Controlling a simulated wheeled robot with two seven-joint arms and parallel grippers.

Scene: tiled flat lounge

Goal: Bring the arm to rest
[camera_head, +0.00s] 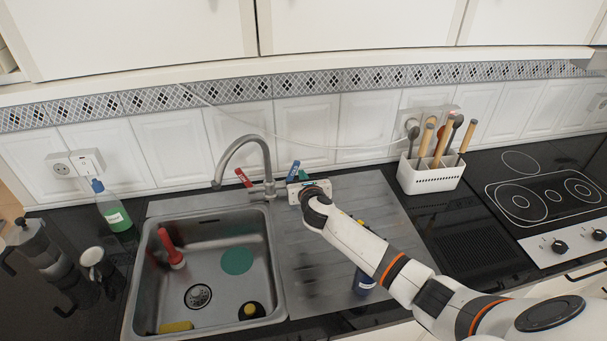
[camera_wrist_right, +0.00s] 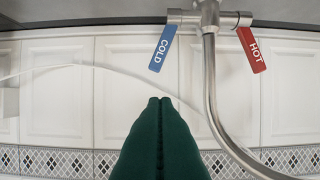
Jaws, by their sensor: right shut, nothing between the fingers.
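My right arm (camera_head: 355,240) reaches in from the lower right of the head view, over the drainboard. My right gripper (camera_head: 303,175) is at its far end, just right of the tap's base and close to the blue tag. In the right wrist view its green fingers (camera_wrist_right: 160,102) are pressed together, with nothing between them. That view shows the tap (camera_wrist_right: 211,75) with a blue COLD tag (camera_wrist_right: 162,48) and a red HOT tag (camera_wrist_right: 251,50), turned upside down. My left gripper is not in view.
The sink (camera_head: 152,245) holds a red-handled tool (camera_head: 171,249), a green disc (camera_head: 237,261) and a yellow item (camera_head: 176,326). A dark bottle (camera_head: 363,283) is partly behind my arm. A white utensil holder (camera_head: 430,179) and hob (camera_head: 545,197) stand right. A green bottle (camera_head: 114,211) stands left.

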